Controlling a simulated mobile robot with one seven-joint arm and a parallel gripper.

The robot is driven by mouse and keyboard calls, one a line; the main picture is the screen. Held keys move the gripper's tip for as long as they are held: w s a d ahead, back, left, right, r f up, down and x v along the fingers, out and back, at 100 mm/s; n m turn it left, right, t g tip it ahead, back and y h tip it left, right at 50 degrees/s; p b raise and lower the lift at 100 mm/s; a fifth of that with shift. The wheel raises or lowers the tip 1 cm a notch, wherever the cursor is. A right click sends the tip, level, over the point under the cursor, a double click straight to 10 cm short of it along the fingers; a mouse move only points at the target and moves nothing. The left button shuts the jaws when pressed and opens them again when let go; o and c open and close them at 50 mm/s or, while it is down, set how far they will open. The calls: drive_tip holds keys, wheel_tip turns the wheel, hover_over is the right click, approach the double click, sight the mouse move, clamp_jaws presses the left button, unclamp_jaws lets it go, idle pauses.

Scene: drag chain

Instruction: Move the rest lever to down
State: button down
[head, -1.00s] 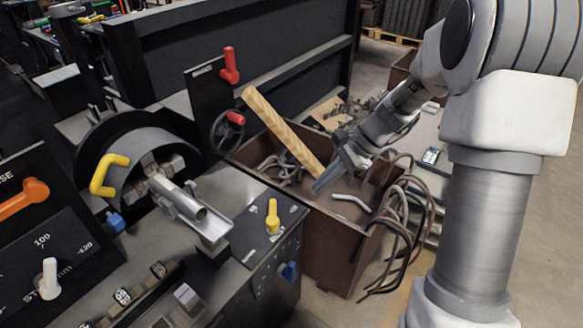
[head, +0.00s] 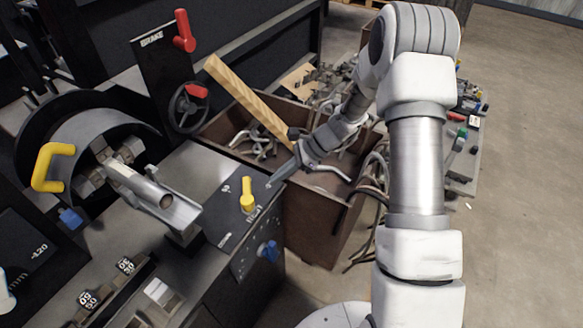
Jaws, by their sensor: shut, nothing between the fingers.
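A small yellow lever (head: 247,195) stands on the dark top plate (head: 222,203) at the machine's near right corner. Its handle points up in the picture. The lettering by its base is too small to read surely; I take it for the rest lever. My gripper (head: 270,185) is shut and empty, a little to the right of the lever, near the plate's right edge. It looks apart from the lever, though the height of the fingertips is hard to judge.
A brown bin (head: 312,220) with bent tubes and a wooden plank (head: 245,98) stands behind my gripper. A red brake lever (head: 184,32), a yellow handle (head: 50,167) and a blue knob (head: 267,250) are nearby.

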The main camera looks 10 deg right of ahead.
sight(247, 195)
drive_tip(key=shift+a+f, duration=0.15)
drive_tip(key=shift+a, duration=1)
drive_tip(key=shift+a+f, duration=0.15)
drive_tip(key=shift+a, duration=1)
drive_tip(key=shift+w+d, duration=0.1)
